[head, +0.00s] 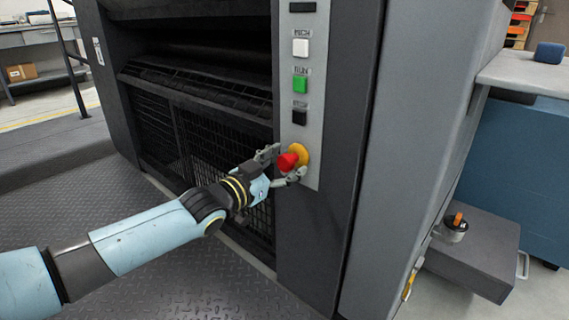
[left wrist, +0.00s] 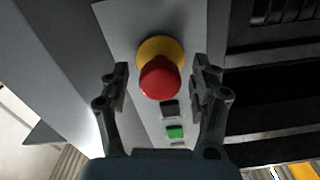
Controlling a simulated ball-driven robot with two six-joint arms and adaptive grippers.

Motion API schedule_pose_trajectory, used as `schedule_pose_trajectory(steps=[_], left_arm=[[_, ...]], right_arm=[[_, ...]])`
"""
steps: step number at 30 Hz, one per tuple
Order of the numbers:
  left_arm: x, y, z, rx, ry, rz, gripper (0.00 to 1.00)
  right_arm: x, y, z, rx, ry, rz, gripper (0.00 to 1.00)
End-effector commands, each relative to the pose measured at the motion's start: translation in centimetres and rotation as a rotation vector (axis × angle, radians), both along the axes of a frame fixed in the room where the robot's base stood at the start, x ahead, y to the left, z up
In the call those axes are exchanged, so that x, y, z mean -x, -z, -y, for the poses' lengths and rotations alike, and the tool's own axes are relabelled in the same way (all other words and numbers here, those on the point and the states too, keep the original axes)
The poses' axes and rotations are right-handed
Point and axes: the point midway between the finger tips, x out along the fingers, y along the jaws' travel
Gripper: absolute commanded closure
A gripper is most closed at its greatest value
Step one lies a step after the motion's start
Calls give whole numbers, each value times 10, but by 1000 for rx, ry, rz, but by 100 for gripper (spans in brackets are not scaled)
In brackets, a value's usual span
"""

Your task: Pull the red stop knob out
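The red stop knob (head: 288,161) sits on a yellow base at the bottom of the light grey control panel (head: 298,83) on the machine. It also shows in the left wrist view (left wrist: 160,79), with its yellow collar (left wrist: 159,50) behind it. My left gripper (head: 281,163) is at the knob in the head view. In the left wrist view, its two fingers (left wrist: 158,88) are open, one on each side of the knob, with gaps between them and the red cap. My right gripper is in neither view.
Above the knob on the panel are a black button (head: 299,114), a green button (head: 300,83) and a white button (head: 300,47). A dark mesh guard (head: 215,145) lies left of the panel. A grey ledge (head: 480,250) juts out at the lower right.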

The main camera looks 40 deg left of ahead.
Motion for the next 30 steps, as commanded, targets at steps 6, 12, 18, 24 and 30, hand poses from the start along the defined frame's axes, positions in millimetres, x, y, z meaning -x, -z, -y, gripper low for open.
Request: schedule_pose_trajectory(steps=[6,12,18,24,30], left_arm=[[1,-1,0,0,0,1,38],[21,0,-2,1,2,-1,38],[63,1,-5,0,2,-4,38],[102,1,-8,-1,0,-3,38],[119,0,-10,-1,0,-1,38]], right_arm=[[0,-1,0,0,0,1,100],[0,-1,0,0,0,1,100],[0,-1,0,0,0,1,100],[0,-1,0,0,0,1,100],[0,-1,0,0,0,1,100]])
